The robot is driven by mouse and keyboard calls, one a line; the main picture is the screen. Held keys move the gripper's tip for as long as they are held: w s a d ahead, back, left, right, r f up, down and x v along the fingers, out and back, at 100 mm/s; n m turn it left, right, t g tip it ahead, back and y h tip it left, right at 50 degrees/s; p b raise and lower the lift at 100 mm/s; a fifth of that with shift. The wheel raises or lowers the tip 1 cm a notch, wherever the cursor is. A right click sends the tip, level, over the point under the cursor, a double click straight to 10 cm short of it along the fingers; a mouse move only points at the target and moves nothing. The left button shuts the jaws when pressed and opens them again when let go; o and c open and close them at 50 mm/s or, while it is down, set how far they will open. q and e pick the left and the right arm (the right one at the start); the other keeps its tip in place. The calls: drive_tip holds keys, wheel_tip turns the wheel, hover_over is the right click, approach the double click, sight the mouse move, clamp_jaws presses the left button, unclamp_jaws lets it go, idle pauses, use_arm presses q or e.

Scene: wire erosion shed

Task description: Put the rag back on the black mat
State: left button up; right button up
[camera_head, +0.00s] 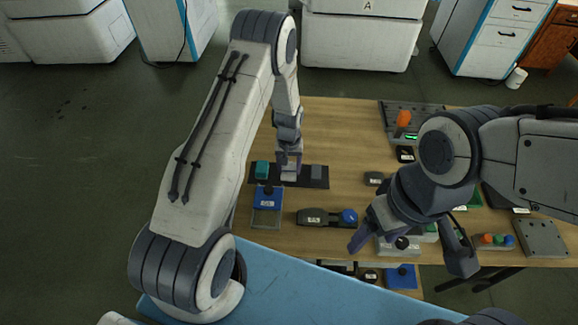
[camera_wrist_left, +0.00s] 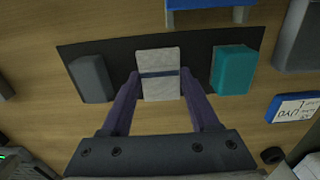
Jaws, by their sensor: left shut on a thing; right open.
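My left gripper (camera_head: 288,168) is shut on the rag, pointing down over the middle of the black mat (camera_head: 306,183). In the left wrist view the rag (camera_wrist_left: 158,72) is a pale grey folded block with a dark blue band, between the two fingers (camera_wrist_left: 165,98). It appears over or on the mat (camera_wrist_left: 133,48); I cannot tell whether it touches. In the head view the fingers mostly hide it. My right gripper (camera_head: 412,252) is open and empty, above the table's front right part.
On the mat, a teal block (camera_head: 262,169) is left of the rag and a dark grey block (camera_head: 317,171) right of it. A blue-topped box (camera_head: 268,198) stands just in front. A black device with a blue knob (camera_head: 349,216) lies to the right. Bare wood (camera_head: 340,130) is behind.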

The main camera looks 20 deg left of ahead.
use_arm(q)
drive_tip(key=shift+f, duration=0.25)
drive_tip(key=o, duration=1.2)
drive_tip(key=shift+r, duration=0.1)
drive_tip(key=shift+r, duration=0.1)
